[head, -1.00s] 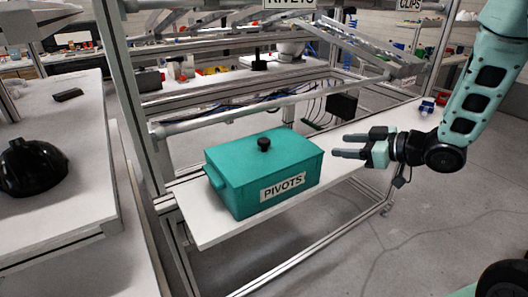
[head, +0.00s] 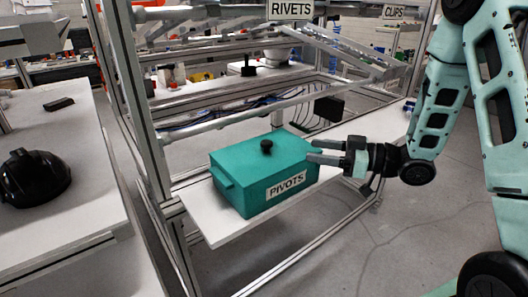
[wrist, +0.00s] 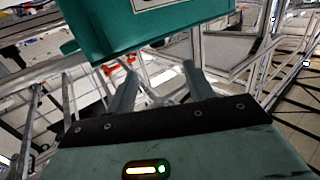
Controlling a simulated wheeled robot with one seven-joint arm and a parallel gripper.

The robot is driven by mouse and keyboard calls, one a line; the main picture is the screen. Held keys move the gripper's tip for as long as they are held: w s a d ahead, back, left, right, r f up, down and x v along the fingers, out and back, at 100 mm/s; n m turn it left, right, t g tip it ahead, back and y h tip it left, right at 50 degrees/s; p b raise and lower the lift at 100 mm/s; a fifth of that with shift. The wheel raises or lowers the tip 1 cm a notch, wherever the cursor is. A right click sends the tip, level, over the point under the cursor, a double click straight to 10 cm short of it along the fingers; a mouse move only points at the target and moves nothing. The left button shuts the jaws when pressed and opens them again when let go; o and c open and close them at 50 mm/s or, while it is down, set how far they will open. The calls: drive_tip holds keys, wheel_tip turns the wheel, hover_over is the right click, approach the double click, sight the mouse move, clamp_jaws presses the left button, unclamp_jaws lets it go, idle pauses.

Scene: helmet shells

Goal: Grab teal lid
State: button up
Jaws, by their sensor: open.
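A teal box labelled PIVOTS (head: 285,190) stands on a white shelf, closed by a flat teal lid (head: 245,160) with a round black knob (head: 266,147) on top. My gripper (head: 312,151) is open and empty. In the head view its fingertips point left, at the right end of the box near lid height. Whether they touch it cannot be told. In the wrist view the gripper (wrist: 158,82) has its two fingers apart, and part of the teal box (wrist: 135,25) shows beyond them at the top. The knob is not visible there.
The white shelf (head: 228,228) sits in a metal frame, with a rail (head: 240,115) behind the box. A black helmet shell (head: 33,178) and a small dark block (head: 59,104) lie on the white table at left. Open floor is at front right.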

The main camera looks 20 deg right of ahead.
drive_tip(key=p, duration=0.2)
approach(267, 142)
drive_tip(key=x, duration=0.4)
drive_tip(key=shift+w+a, duration=0.15)
drive_tip(key=shift+a, duration=0.25)
drive_tip(key=shift+p+x, duration=1.4)
drive_tip(key=shift+x, duration=1.3)
drive_tip(key=shift+w+d, duration=0.15)
drive_tip(key=shift+w, duration=0.05)
drive_tip(key=c, duration=1.1)
